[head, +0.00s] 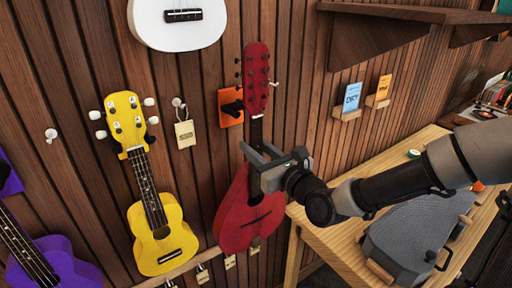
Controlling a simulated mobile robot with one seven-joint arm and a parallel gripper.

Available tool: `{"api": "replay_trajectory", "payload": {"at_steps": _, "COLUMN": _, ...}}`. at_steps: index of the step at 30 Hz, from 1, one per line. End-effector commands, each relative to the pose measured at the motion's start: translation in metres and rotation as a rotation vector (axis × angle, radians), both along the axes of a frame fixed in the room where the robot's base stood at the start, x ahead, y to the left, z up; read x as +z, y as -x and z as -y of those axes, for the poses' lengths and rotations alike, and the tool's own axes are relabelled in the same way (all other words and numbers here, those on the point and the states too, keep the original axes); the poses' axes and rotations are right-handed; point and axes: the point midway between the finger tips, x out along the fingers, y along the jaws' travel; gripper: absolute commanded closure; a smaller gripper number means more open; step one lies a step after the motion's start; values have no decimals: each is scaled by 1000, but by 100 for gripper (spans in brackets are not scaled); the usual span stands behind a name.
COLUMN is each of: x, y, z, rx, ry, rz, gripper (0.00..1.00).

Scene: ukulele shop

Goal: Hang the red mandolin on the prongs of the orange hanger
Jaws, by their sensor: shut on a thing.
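The red mandolin (237,217) is upright in front of the wood-slat wall, its red headstock (256,80) at the top. My gripper (262,162) comes from the right and is shut on the mandolin at the neck, where it meets the body; the fingers hide part of the neck. The orange hanger (228,119) is on the wall just left of the headstock's lower end. A black prong part juts from it toward the mandolin. I cannot tell whether the prongs touch the neck; the headstock appears beside and in front of the hanger.
A yellow ukulele (163,237) hangs to the left, a purple one (58,262) at the lower left, and a white one (178,22) above. A wooden table (327,250) with a grey case (412,240) stands at the right. A shelf (400,12) juts out at the upper right.

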Motion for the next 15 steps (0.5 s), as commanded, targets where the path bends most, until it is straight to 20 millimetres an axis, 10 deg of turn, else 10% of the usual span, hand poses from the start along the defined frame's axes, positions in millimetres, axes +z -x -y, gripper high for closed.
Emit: {"api": "replay_trajectory", "payload": {"at_steps": 15, "x": 3, "y": -3, "z": -2, "rx": 0, "ry": -2, "rz": 7, "gripper": 100}}
